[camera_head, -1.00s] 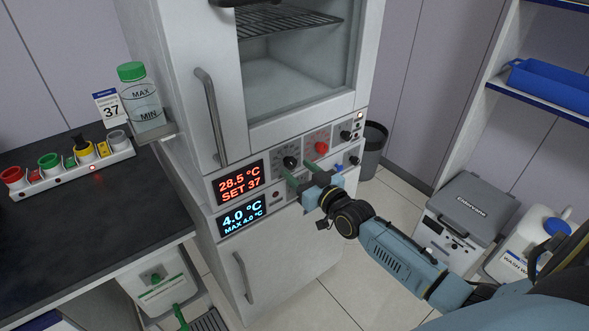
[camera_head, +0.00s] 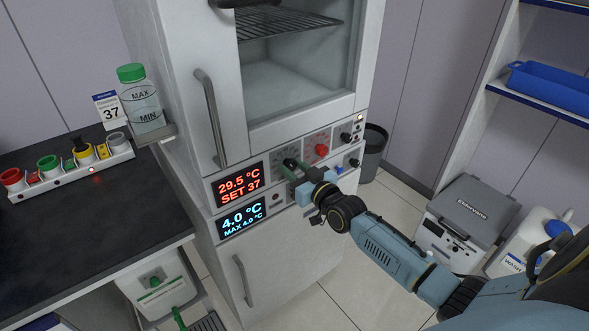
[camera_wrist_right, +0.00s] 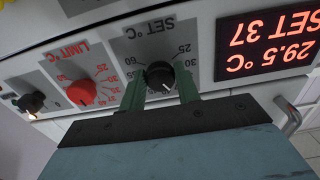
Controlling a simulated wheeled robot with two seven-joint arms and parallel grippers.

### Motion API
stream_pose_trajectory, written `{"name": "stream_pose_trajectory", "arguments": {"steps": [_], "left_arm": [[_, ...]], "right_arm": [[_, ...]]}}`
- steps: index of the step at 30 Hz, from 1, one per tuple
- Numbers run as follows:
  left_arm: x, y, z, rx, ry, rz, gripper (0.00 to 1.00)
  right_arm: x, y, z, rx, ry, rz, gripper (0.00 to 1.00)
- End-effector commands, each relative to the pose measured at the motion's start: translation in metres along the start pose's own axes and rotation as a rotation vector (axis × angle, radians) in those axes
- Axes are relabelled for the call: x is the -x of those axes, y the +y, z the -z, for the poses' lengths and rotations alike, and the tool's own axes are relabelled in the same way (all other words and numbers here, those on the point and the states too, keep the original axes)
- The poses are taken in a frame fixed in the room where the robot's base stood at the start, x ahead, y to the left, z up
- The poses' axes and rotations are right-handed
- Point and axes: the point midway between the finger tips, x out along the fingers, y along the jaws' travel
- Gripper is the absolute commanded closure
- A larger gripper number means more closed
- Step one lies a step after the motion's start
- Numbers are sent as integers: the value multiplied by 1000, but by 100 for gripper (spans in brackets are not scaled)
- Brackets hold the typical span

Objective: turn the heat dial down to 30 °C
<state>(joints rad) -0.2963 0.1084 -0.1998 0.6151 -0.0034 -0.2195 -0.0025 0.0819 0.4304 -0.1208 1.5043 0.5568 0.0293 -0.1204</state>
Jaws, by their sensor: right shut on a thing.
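The black heat dial (camera_wrist_right: 158,73) is on the grey SET °C panel (camera_wrist_right: 185,42) of the tall white incubator. My right gripper (camera_head: 293,168) reaches it from the front right, its green fingers on either side of the knob. In the right wrist view the gripper (camera_wrist_right: 160,86) is shut on the dial; that view is upside down. The dial's white mark points to the lower right there. The red display (camera_head: 239,184) reads 29.5 °C and SET 37. My left gripper is not in view.
A red LIMIT °C dial (camera_wrist_right: 81,92) sits close beside the heat dial, with a small black knob (camera_wrist_right: 32,102) beyond it. A blue display (camera_head: 242,219) reads 4.0 °C. A door handle (camera_head: 211,118) stands out above left. A dark bench (camera_head: 90,220) is at the left.

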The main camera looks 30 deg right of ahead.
Motion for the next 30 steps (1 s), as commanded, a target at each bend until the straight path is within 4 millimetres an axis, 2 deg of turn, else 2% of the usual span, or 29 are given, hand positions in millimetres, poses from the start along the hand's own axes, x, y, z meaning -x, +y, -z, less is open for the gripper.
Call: {"name": "stream_pose_trajectory", "arguments": {"steps": [11,17,24,30], "left_arm": [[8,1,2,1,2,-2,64],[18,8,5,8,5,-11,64],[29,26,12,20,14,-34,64],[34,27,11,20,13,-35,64]], "right_arm": [[0,0,1,107,-1,0,91],[0,0,2,262,-1,0,91],[0,1,2,490,0,0,91],[0,0,1,674,0,0,91]]}}
